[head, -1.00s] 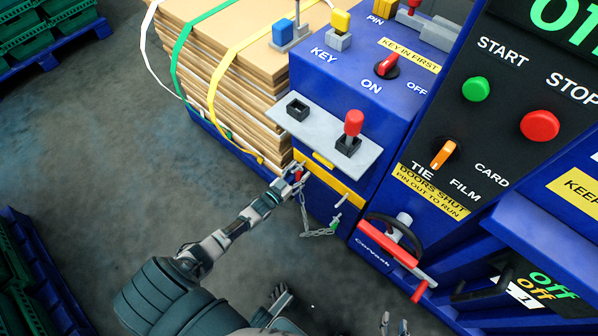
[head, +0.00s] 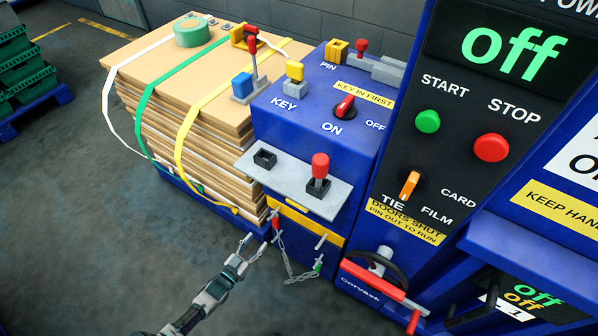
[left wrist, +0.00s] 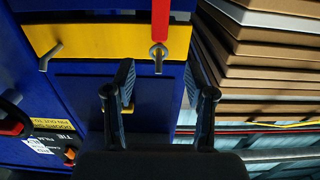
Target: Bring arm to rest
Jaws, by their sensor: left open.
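My left gripper (head: 248,246) is at the lower middle of the head view, in front of the blue machine's lower left corner. In the left wrist view its two fingers (left wrist: 160,95) stand apart with nothing between them. A red-handled pin (head: 276,226) on a chain hangs at the yellow bar (head: 301,223), just beyond the fingertips. In the left wrist view the red pin (left wrist: 160,22) shows ahead of the fingers, apart from them. My right gripper is not in view.
The blue machine (head: 312,105) carries a grey shelf (head: 292,185) with a red-topped lever (head: 319,170). A red-handled latch (head: 385,280) juts out at the lower right. Strapped cardboard (head: 180,75) stands at left. The floor (head: 80,230) at left is clear.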

